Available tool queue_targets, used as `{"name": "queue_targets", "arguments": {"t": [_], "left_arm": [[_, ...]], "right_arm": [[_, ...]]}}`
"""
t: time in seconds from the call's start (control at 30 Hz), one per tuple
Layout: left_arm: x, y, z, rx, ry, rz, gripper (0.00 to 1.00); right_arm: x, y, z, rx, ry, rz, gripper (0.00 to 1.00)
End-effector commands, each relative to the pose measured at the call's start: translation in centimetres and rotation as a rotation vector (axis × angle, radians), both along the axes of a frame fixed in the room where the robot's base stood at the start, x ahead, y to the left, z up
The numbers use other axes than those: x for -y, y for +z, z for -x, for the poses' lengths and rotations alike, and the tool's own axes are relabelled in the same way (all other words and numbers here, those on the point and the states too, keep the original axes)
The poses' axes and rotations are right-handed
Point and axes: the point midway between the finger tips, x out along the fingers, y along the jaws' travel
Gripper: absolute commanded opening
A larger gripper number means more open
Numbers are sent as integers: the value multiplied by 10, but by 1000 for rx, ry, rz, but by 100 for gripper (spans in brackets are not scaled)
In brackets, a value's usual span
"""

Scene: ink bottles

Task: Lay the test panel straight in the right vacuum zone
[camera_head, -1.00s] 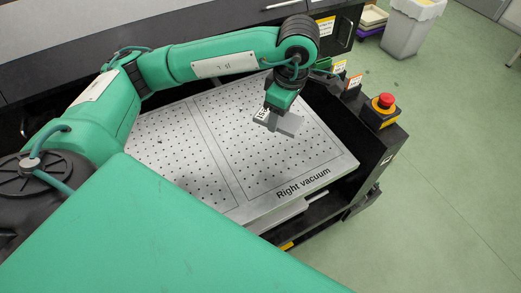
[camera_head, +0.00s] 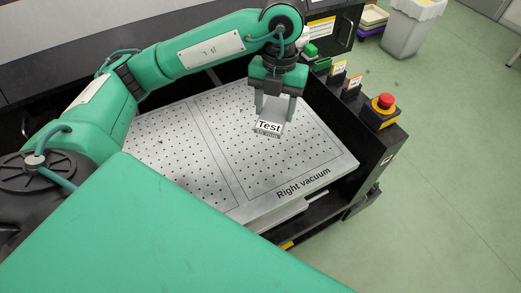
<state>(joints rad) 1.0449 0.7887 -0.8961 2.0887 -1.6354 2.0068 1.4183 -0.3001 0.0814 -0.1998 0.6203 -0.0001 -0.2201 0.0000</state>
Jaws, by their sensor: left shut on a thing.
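The test panel (camera_head: 268,127) is a small white plate marked "Test" with a darker lower edge. It shows between and below the fingers of my left gripper (camera_head: 275,113), which is shut on it. The panel is over the upper part of the right vacuum zone (camera_head: 296,168), a perforated plate area outlined by a thin line and labelled "Right vacuum". I cannot tell whether the panel touches the plate or is held just above it. My right gripper is not in view.
The left zone (camera_head: 172,158) of the perforated plate is bare. A red emergency button (camera_head: 384,101) stands on a black box at the right. Small labelled blocks (camera_head: 352,83) and green parts line the back right edge. The lower right zone is clear.

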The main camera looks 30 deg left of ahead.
Motion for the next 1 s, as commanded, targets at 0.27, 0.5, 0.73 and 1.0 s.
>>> {"name": "queue_targets", "arguments": {"t": [0.27, 0.5, 0.73, 1.0], "left_arm": [[-3, 9, 6, -1, 476, 1, 31], [-4, 15, 9, 0, 743, -1, 31], [-5, 2, 10, -4, 814, -3, 31], [-5, -67, 11, -7, 811, -6, 31]], "right_arm": [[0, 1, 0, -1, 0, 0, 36], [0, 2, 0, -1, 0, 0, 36], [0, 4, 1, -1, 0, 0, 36], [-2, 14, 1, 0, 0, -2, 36]]}}
